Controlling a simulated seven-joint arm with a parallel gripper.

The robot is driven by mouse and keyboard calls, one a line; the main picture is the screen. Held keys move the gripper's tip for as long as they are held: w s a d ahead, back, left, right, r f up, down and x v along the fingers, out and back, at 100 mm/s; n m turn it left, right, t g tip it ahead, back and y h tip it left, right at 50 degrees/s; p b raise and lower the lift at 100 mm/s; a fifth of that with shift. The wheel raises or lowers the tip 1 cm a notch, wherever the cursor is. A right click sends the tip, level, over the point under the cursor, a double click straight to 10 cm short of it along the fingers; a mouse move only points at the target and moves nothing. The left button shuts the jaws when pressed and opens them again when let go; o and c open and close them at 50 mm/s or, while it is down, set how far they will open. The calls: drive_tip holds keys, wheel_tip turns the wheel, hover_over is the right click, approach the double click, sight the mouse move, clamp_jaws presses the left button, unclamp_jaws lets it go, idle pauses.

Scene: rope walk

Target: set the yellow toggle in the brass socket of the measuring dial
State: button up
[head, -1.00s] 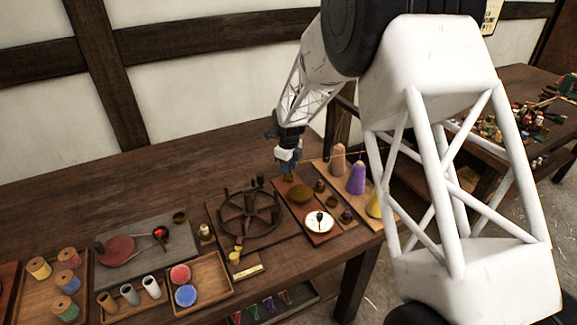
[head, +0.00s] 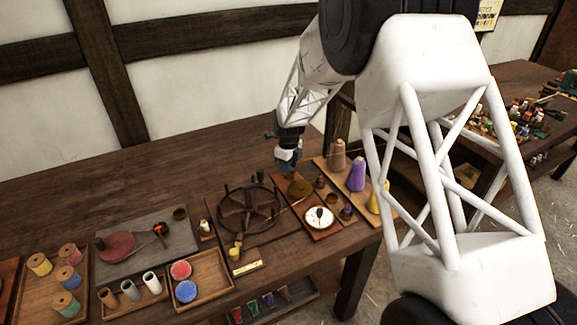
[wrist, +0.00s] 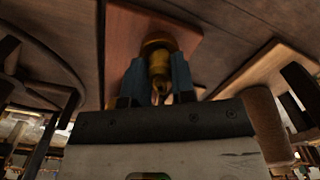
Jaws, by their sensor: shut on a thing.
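The measuring dial has a white face (head: 319,217) on a reddish board (head: 322,236), with a round olive-brown piece behind the face. My gripper (head: 287,171) is over the far end of this board. In the wrist view its blue fingers (wrist: 161,80) are shut on a yellow piece, which looks like the yellow toggle (wrist: 160,66). A brass ring, seemingly the brass socket (wrist: 158,42), is right at the toggle's far end, on the reddish board. I cannot tell how deep the toggle sits in it. The fingers hide the toggle in the head view.
A dark spoked wheel (head: 248,208) stands left of the dial board. Brown and purple cones (head: 357,174) stand close on the right. Small pots sit beside the dial face. A wooden tray (head: 222,297) and a grey board (head: 183,252) lie further left. The table's back is clear.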

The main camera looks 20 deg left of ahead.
drive_tip(key=shift+f, duration=0.1)
idle(0.3)
drive_tip(key=o, duration=1.2)
drive_tip(key=shift+r, duration=4)
drive_tip(key=shift+d+r, duration=0.1)
